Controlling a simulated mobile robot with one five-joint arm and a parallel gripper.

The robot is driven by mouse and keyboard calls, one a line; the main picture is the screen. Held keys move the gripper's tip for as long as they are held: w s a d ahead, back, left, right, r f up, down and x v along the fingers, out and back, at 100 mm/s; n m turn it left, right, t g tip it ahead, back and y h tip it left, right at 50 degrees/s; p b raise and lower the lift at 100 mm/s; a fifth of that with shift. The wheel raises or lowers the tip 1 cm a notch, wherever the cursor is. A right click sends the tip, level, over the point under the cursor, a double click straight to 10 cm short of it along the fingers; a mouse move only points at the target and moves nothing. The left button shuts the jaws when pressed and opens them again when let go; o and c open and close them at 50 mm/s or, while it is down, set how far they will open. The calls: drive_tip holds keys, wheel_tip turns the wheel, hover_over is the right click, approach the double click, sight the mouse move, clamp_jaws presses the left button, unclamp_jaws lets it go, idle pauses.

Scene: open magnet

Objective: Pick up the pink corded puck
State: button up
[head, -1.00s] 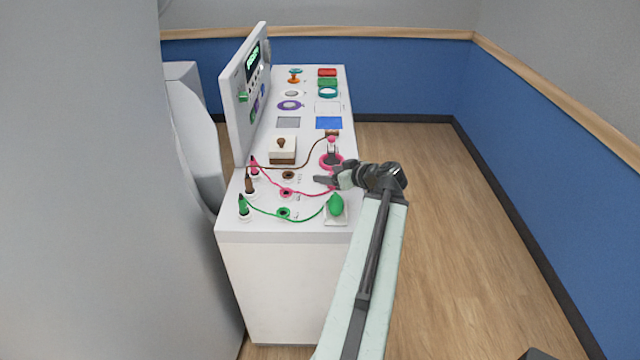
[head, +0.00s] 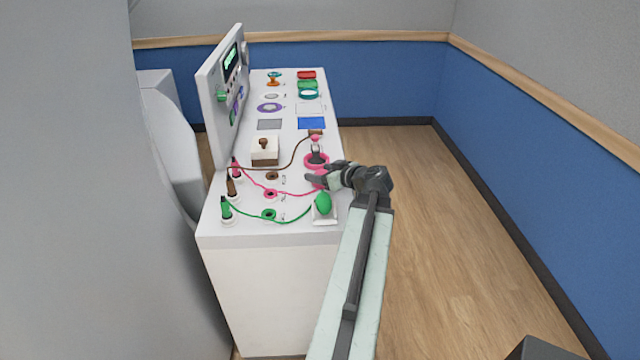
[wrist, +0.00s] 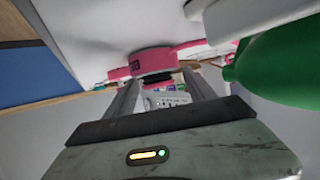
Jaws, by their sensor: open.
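The pink corded puck (wrist: 154,62) shows in the wrist view just beyond my fingertips, roughly centred between the two fingers. In the head view, its pink cord (head: 292,193) runs from a pink plug (head: 236,167) along the white console top to under my gripper (head: 311,180). There the puck is mostly hidden by my gripper. In the wrist view my gripper (wrist: 161,82) has its two fingers apart, with a clear gap between them. I cannot tell whether either finger touches the puck.
A pink ring stand (head: 316,161) is just behind my gripper. A green bulb (head: 323,203) on a white base is close in front and also fills the right of the wrist view (wrist: 285,65). Brown and green cords cross the console (head: 225,238).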

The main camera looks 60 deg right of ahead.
drive_tip(key=b+x, duration=0.1)
drive_tip(key=x, duration=0.2)
drive_tip(key=shift+w+d+f, duration=0.1)
drive_tip(key=shift+w+d, duration=0.05)
drive_tip(key=shift+w, duration=0.05)
drive_tip(key=shift+s, duration=0.15)
clamp_jaws()
drive_tip(key=shift+r+p, duration=0.5)
drive_tip(key=shift+p, duration=0.1)
wheel_tip(320, 180, up, 3)
drive_tip(key=p, duration=0.3)
drive_tip(key=shift+r, duration=0.2)
drive_tip(key=s+a+p, duration=0.1)
drive_tip(key=s, duration=1.5)
drive_tip(key=shift+a+r, duration=0.15)
drive_tip(key=shift+r, duration=0.2)
